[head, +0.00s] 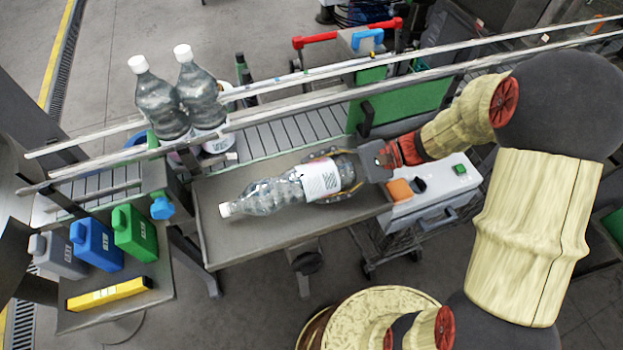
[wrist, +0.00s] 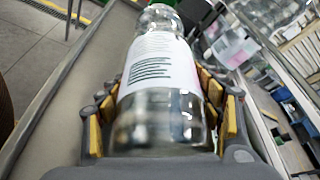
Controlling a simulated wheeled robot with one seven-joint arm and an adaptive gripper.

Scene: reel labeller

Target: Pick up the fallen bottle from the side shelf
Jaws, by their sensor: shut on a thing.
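The fallen bottle (head: 280,190) is clear plastic with a white cap and a white label. In the head view it lies on its side along the grey side shelf (head: 235,249), cap toward the left. My gripper (head: 330,178) has come in from the right and its fingers sit around the base end of the bottle. In the wrist view the bottle (wrist: 160,80) lies between the yellow-padded fingers, and the gripper (wrist: 160,115) is shut on it. Whether the bottle is lifted off the shelf I cannot tell.
Two upright bottles (head: 160,102) stand on the conveyor (head: 290,133) behind the shelf, between metal guide rails (head: 330,78). Grey, blue and green jugs (head: 135,232) and a yellow level (head: 108,294) stand on a side table at left. A control box (head: 432,190) is right of the shelf.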

